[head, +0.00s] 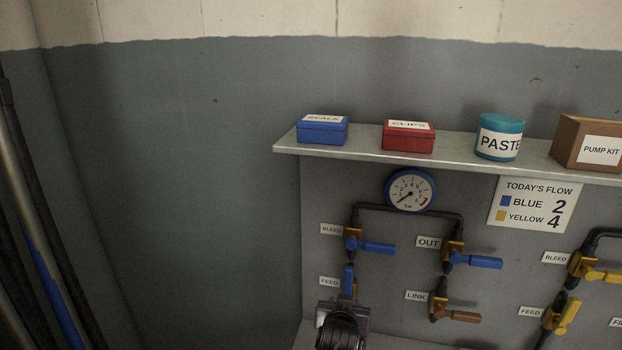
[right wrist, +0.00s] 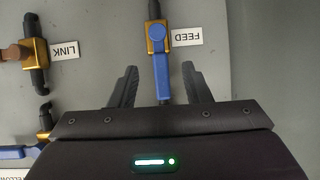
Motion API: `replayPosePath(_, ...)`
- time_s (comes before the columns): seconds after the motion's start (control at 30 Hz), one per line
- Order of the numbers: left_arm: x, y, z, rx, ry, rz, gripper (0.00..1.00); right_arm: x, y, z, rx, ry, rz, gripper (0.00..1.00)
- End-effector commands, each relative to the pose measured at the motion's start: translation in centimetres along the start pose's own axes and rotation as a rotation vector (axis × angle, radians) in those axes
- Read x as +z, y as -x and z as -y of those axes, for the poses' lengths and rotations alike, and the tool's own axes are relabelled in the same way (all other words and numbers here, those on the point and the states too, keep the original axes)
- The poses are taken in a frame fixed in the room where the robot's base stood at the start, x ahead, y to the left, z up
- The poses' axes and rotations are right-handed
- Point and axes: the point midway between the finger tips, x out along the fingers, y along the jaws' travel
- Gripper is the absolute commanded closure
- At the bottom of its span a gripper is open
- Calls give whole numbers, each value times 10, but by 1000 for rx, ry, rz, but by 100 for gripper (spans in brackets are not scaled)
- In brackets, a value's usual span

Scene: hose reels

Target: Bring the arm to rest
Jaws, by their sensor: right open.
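My right gripper (head: 342,325) is in front of the panel at the bottom of the head view, just below the blue FEED valve. In the right wrist view my right gripper (right wrist: 160,70) is open, with one finger on each side of the blue FEED lever (right wrist: 162,78). A strip of grey panel shows between each finger and the lever; how deep the lever sits between them I cannot tell. In the head view the FEED lever (head: 349,278) stands upright along its pipe, its brass body partly hidden by my gripper. My left gripper is not in view.
Blue BLEED (head: 377,248), blue OUT (head: 478,261) and brown LINK (head: 460,316) levers stick out to the right nearby. A gauge (head: 411,191) and shelf (head: 440,158) with boxes are above. Yellow valves (head: 590,275) are at right. The wall at left (head: 190,200) is bare.

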Motion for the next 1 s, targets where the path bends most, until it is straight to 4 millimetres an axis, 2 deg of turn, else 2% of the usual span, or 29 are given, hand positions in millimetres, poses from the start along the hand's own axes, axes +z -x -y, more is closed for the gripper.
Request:
replayPosePath(0.03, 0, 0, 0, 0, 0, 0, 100, 24, 8, -10, -33, -8, 71, 56)
replayPosePath(0.1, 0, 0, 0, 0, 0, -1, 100, 55, 26, -25, -91, -8, 178, 56)
replayPosePath(0.2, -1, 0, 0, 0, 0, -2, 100, 94, 62, -51, -162, 19, 326, 56)
replayPosePath(0.3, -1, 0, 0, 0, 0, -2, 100, 117, 98, -76, -201, 65, 433, 56)
replayPosePath(0.5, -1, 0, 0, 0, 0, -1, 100, 142, 154, -113, -227, 160, 570, 56)
replayPosePath(0.7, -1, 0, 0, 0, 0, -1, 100, 155, 198, -142, -225, 252, 665, 56)
replayPosePath(0.93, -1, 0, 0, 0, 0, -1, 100, 162, 241, -169, -208, 346, 748, 56)
replayPosePath(0.97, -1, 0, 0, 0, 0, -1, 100, 164, 242, -170, -206, 355, 756, 56)
replayPosePath(1.0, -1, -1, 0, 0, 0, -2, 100, 171, 233, -168, -208, 352, 758, 56)
